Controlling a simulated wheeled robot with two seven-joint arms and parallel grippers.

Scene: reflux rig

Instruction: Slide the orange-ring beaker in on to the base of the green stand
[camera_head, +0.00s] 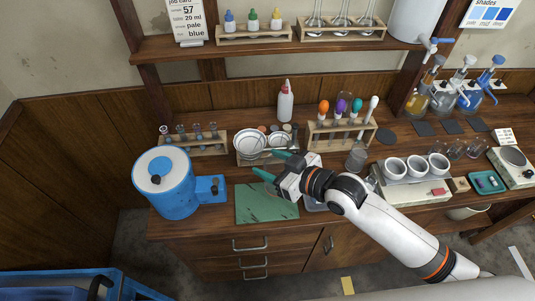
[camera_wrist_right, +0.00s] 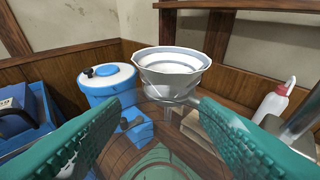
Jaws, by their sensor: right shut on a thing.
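My right gripper (camera_head: 268,166) reaches in over the back edge of the green mat (camera_head: 265,208), its green fingers pointing left. In the right wrist view its two fingers (camera_wrist_right: 160,125) stand wide apart around a clear glass vessel (camera_wrist_right: 160,110), which shows only as faint outlines. It looks like a beaker; I cannot make out an orange ring on it. I cannot pick out the green stand for certain; a green flat surface (camera_wrist_right: 160,162) shows beneath the vessel. My left gripper is not in view.
White dishes (camera_head: 250,143) stand just behind the gripper. A blue tub (camera_head: 163,180) is at the left, a white bottle (camera_head: 285,102) behind. A rack with coloured droppers (camera_head: 340,132) and a glass beaker (camera_head: 356,159) are to the right. The mat's front is clear.

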